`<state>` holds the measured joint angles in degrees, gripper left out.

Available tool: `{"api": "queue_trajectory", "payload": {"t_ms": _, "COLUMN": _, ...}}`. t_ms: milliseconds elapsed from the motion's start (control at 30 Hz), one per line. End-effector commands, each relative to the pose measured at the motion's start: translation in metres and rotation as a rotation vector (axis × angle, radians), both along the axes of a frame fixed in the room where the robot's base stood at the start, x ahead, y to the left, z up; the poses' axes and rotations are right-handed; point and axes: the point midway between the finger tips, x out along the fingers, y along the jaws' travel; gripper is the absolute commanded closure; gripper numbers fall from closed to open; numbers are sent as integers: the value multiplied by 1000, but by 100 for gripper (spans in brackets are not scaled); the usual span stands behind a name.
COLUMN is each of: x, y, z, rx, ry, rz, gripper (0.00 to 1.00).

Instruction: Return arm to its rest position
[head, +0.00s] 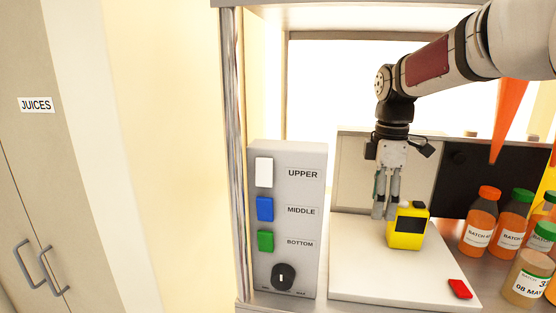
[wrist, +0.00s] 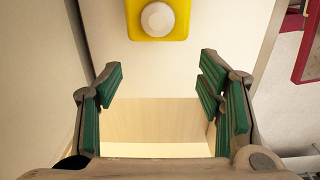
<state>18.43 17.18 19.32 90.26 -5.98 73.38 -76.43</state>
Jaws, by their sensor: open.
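My gripper (head: 385,204) hangs fingers-down over the white board on the shelf, just left of a small yellow device (head: 409,227) with a dark screen. In the wrist view, my gripper (wrist: 160,90) is open, with green-padded fingers spread wide and nothing between them. The yellow device (wrist: 183,31) shows ahead of the fingertips at the top, with a round white knob on it. In the head view the fingers overlap its left edge; I cannot tell whether they touch it.
A grey panel (head: 312,230) with white, blue and green buttons and a black knob stands left. Several juice bottles (head: 481,222) crowd the right. A red item (head: 460,288) lies on the white board (head: 365,275). A metal post (head: 235,150) and a JUICES cabinet (head: 30,180) are further left.

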Motion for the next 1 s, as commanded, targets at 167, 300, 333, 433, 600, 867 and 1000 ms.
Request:
{"api": "queue_trajectory", "payload": {"t_ms": 167, "x": -7, "y": 2, "z": 5, "rx": -10, "ry": -12, "rz": -33, "gripper": 39}}
{"api": "queue_trajectory", "payload": {"t_ms": 300, "x": -13, "y": 5, "z": 9, "rx": -16, "ry": -23, "rz": -65, "gripper": 39}}
{"api": "queue_trajectory", "payload": {"t_ms": 333, "x": -15, "y": 5, "z": 10, "rx": -18, "ry": -28, "rz": -75, "gripper": 39}}
{"api": "queue_trajectory", "payload": {"t_ms": 433, "x": -22, "y": 7, "z": 14, "rx": -24, "ry": -41, "rz": -109, "gripper": 39}}
{"api": "queue_trajectory", "payload": {"t_ms": 600, "x": -39, "y": 12, "z": 23, "rx": -35, "ry": -74, "rz": -195, "gripper": 39}}
{"api": "queue_trajectory", "payload": {"t_ms": 867, "x": -86, "y": 20, "z": 39, "rx": -38, "ry": -165, "rz": -419, "gripper": 39}}
{"api": "queue_trajectory", "payload": {"t_ms": 1000, "x": -121, "y": 24, "z": 44, "rx": -15, "ry": -232, "rz": -589, "gripper": 39}}
